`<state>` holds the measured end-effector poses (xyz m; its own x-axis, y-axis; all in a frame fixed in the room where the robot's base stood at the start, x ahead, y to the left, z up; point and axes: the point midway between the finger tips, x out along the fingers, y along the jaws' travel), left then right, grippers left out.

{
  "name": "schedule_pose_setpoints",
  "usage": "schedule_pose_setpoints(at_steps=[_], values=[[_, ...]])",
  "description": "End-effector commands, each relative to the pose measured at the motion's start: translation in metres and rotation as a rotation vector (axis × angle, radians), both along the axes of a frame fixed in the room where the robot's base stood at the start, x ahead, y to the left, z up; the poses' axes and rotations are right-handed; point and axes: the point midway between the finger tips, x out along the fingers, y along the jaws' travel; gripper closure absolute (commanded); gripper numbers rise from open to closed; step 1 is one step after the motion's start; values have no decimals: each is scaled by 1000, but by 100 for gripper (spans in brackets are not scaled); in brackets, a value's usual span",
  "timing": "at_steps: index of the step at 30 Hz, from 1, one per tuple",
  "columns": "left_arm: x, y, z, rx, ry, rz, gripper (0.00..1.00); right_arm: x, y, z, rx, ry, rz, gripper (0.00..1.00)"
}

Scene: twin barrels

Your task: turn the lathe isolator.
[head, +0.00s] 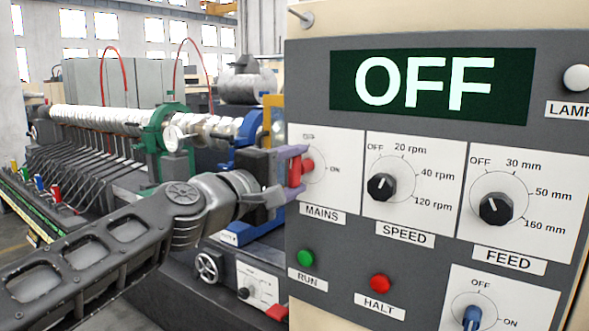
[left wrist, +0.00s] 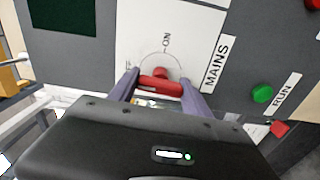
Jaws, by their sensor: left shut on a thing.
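The lathe's control panel (head: 345,262) fills the right of the head view, and its display (head: 430,85) reads OFF. The red MAINS handle (head: 307,167) sits on a white plate marked OFF at the top and ON at the right. My left gripper (head: 298,172) is shut on this handle, with its purple fingers on either side. In the left wrist view the red handle (left wrist: 160,87) lies between the fingertips (left wrist: 161,90). The bar looks roughly in line with the OFF mark. The fingers partly hide the handle and the OFF label. My right gripper is not in view.
The SPEED knob (head: 382,187) and FEED knob (head: 495,208) are to the right. The green RUN button (head: 306,257) and red HALT button (head: 380,283) are below. A blue knob (head: 472,317) is at the bottom right. The lathe's machinery (head: 105,120) stands behind my left arm.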

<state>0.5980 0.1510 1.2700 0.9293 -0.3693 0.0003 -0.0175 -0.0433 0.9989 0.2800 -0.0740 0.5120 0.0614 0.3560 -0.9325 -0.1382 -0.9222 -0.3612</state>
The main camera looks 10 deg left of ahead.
Motion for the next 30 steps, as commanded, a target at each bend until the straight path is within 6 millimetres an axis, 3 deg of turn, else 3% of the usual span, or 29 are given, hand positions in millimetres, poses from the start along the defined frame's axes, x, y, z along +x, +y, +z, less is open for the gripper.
schedule_pose_setpoints(at_steps=[18,19,27,30], values=[[0,0,-1,-61,25,0,84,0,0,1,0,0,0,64],[0,0,-1,-61,25,0,43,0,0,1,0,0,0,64],[0,0,0,-58,24,0,22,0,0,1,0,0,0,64],[0,0,0,-58,24,0,22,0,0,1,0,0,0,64]])
